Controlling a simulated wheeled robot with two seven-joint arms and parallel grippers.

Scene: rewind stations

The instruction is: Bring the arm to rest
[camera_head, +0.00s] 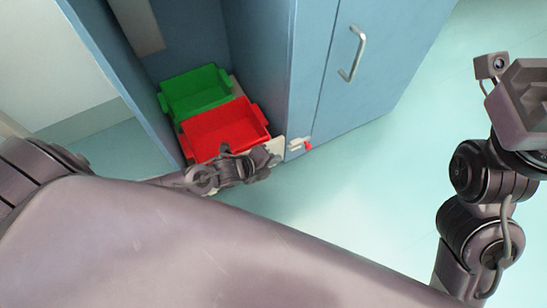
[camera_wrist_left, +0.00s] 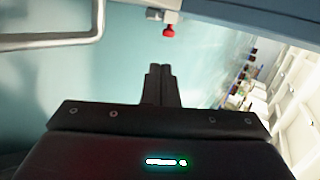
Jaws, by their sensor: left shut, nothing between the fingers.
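My left arm reaches in from the left in the head view, and its gripper (camera_head: 264,163) is in front of the blue cabinet, just below the red bin as pictured. In the left wrist view its two dark fingers (camera_wrist_left: 159,84) are together, with nothing between them. Pale floor shows behind them. My right arm (camera_head: 485,180) is folded at the right edge of the head view. Its fingers cannot be made out there.
A red bin (camera_head: 222,130) and a green bin (camera_head: 195,92) sit in the open bay of the blue cabinet (camera_head: 310,60). The closed door has a metal handle (camera_head: 352,53). A small red-tipped fitting (camera_head: 307,145) sticks out near the cabinet's lower edge. Floor is clear right of the cabinet.

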